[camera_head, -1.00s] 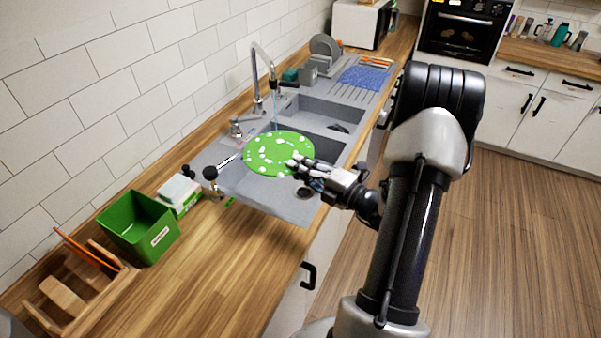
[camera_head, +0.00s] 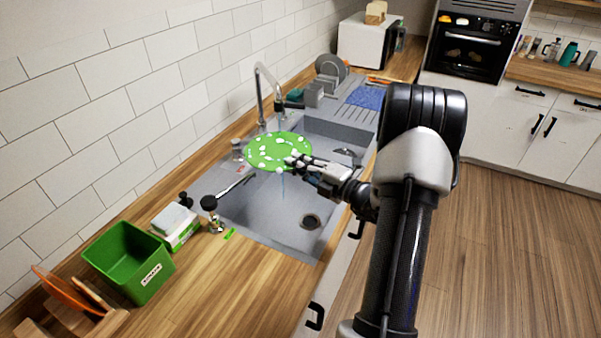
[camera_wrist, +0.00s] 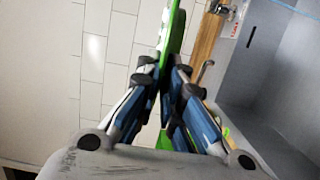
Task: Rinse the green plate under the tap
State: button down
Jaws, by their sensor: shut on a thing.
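The green plate (camera_head: 265,153) is round with white patches on its top. It is roughly level above the sink (camera_head: 254,205), below the tap (camera_head: 278,104). A thin, faint bluish streak shows beneath the plate, perhaps water. My gripper (camera_head: 297,162) is shut on the plate's right edge. In the wrist view, the plate (camera_wrist: 174,30) shows edge-on as a green strip between the fingers (camera_wrist: 160,80). The plate hides part of the sink. The dark drain (camera_head: 311,221) shows below it to the right.
A tap handle (camera_head: 237,150) stands left of the plate. A dish brush (camera_head: 209,203) lies at the sink's left edge. A green bin (camera_head: 130,262) and a sponge on a box (camera_head: 174,222) stand on the counter. A dish rack with plates (camera_head: 330,70) stands beyond the tap.

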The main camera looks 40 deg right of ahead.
aim_at(293, 148)
jog(key=w, duration=0.1)
jog(key=w+d+b, duration=0.1)
jog(key=w, duration=0.1)
jog(key=shift+d+f, duration=0.4)
jog(key=shift+w+d+f, duration=0.1)
jog(key=shift+w+d, duration=0.25)
jog(key=shift+w, duration=0.3)
jog(key=shift+w+d+f, duration=0.1)
jog(key=shift+w+d, duration=0.3)
jog(key=shift+w, duration=0.3)
jog(key=shift+w+d+f, duration=0.1)
jog(key=shift+w+d, duration=0.25)
jog(key=shift+w, duration=0.3)
jog(key=shift+s+d, duration=0.1)
jog(key=shift+d, duration=0.05)
jog(key=shift+s+d, duration=0.25)
jog(key=shift+d, duration=0.15)
jog(key=shift+s, duration=0.1)
jog(key=s+a+p, duration=0.3)
jog(key=s+a, duration=0.1)
jog(key=s, duration=0.2)
jog(key=shift+s, duration=0.35)
